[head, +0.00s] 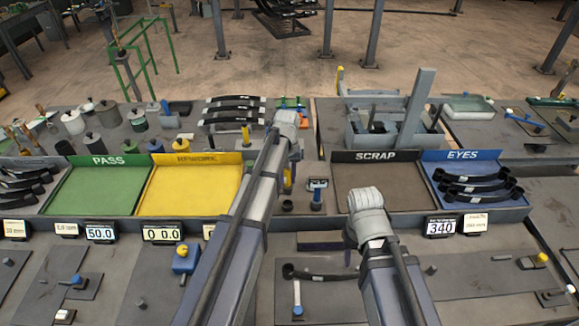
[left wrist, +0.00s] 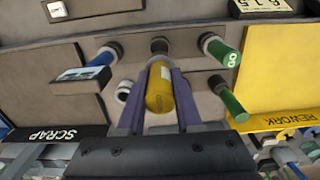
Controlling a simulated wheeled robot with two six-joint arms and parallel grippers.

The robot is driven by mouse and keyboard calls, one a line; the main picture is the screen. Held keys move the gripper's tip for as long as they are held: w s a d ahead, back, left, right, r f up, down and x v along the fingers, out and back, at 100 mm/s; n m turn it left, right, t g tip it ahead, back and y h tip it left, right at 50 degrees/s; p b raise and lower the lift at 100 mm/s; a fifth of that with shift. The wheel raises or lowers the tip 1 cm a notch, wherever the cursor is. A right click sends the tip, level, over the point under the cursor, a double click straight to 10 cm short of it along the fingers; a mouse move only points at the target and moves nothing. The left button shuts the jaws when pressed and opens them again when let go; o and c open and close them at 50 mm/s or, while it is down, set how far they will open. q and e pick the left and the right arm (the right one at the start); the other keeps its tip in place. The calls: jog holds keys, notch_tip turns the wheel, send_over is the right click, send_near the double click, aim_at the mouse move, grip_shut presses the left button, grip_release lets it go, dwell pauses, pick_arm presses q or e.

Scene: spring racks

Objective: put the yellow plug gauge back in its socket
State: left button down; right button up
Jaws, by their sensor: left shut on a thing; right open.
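The yellow plug gauge (left wrist: 158,92) is between the two purple fingers of my left gripper (left wrist: 156,108), which is shut on it. Its far end points toward a dark round socket (left wrist: 159,46) in the grey panel; I cannot tell whether the two touch. In the head view my left gripper (head: 291,152) is over the strip between the yellow and brown trays, its fingers mostly hidden by my wrist. My right gripper (head: 352,252) is open over the front bench, its fingers mostly hidden.
Green plug gauges (left wrist: 230,97) and a blue-ended one (left wrist: 103,54) stand around the socket, with a pale empty ring (left wrist: 123,90) nearby. The yellow REWORK tray (head: 185,190) and brown SCRAP tray (head: 400,190) flank this strip. Black springs (head: 470,187) lie in the EYES tray.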

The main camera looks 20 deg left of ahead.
aim_at(288, 193)
pick_arm(q)
jog(key=shift+s+f, duration=0.15)
jog(key=shift+s, duration=0.05)
jog(key=shift+w+f+b, duration=0.15)
jog(key=shift+f+b, duration=0.7)
jog(key=shift+b, duration=0.1)
notch_tip(288, 193, down, 4)
jog(key=b, duration=0.3)
jog(key=shift+r, duration=0.25)
jog(key=shift+f+b, duration=1.5)
jog(key=shift+b, duration=0.25)
dwell(0.7)
grip_release()
jog(key=shift+r, duration=0.1)
dwell(0.4)
notch_tip(288, 193, up, 8)
jog(key=p, duration=0.8)
dwell(0.4)
